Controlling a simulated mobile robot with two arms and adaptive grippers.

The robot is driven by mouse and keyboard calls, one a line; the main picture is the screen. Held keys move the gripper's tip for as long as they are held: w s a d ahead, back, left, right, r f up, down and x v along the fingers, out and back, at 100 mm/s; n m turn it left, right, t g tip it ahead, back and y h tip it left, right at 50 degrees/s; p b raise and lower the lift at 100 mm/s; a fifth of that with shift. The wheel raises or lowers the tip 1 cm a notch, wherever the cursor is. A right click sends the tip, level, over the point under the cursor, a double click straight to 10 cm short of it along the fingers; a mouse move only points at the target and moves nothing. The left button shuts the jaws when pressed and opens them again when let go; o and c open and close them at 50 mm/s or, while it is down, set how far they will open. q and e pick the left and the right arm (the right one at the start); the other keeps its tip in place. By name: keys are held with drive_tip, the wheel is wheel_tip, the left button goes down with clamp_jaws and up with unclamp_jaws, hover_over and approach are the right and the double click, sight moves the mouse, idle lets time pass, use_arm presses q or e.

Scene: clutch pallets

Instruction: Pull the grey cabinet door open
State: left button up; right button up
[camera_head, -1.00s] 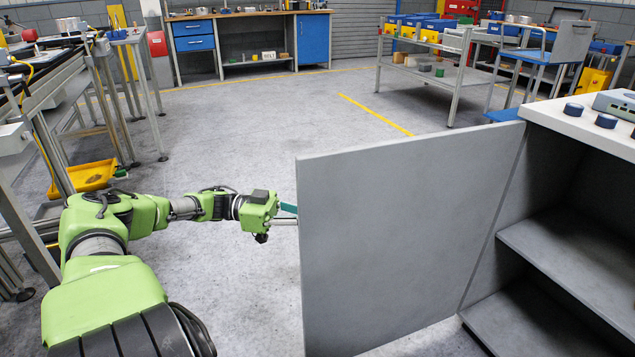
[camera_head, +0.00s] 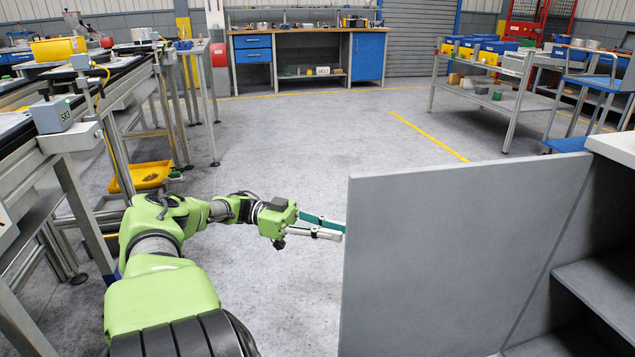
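The grey cabinet door (camera_head: 450,260) stands swung wide open, its flat face filling the lower right of the head view. The grey cabinet (camera_head: 606,285) is at the right edge, with its shelves exposed. My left gripper (camera_head: 340,232) is just left of the door's free edge. Its teal-padded finger and its grey finger show a narrow gap between them, with nothing visible held. The fingertips come right up to the door edge in the picture; I cannot tell whether they touch it. My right gripper is out of view.
A metal workbench line (camera_head: 110,110) runs along the left, with a yellow tray (camera_head: 146,177) low beneath it. A grey-framed table (camera_head: 487,88) and a blue cart (camera_head: 590,95) stand at the back right. The floor (camera_head: 300,140) between them is clear.

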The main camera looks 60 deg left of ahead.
use_arm(q)
drive_tip(key=shift+v, duration=2.3)
